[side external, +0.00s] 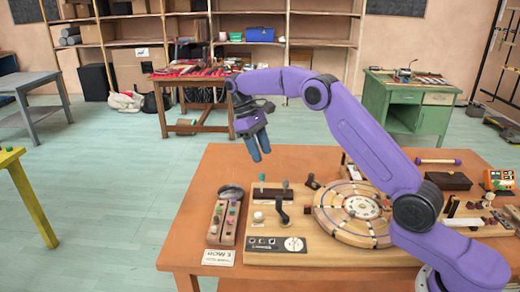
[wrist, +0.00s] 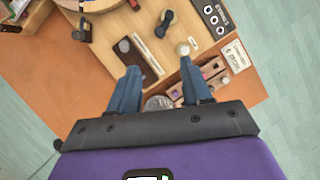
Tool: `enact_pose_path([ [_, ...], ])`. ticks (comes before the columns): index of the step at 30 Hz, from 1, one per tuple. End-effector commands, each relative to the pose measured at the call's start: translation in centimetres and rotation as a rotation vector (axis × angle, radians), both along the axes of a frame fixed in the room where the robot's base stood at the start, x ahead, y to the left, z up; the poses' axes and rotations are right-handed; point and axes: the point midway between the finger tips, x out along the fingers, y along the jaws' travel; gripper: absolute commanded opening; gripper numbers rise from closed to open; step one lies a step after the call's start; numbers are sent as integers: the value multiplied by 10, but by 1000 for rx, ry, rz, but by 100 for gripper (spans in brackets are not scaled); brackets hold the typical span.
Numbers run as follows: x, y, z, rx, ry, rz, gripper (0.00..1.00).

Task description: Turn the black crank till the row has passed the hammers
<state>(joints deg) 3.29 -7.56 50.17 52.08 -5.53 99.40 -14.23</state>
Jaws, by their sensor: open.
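The black crank (side external: 281,210) stands upright on the pale wooden board (side external: 330,250), left of the round wooden disc (side external: 350,212). In the wrist view the crank (wrist: 164,23) is near the top centre. The disc carries a ring of small pieces, partly hidden by my arm; which pieces form the row, and which are the hammers, I cannot tell. My gripper (side external: 258,149) is open and empty, high above the table's back left part, away from the crank. Its two blue fingers also show in the wrist view (wrist: 157,92).
A wooden rack (side external: 226,222) with coloured pegs and a round metal dish (side external: 231,190) lie left of the board. A white knob (side external: 258,216) sits beside the crank.

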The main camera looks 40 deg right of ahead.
Motion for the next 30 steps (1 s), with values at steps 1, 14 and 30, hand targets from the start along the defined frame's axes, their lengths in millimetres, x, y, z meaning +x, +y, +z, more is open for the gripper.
enact_pose_path([
  [1,0,0,0,0,0,0,48],
  [14,0,0,0,0,-1,-1,48],
  [30,-38,-16,13,-99,-296,-755,48],
])
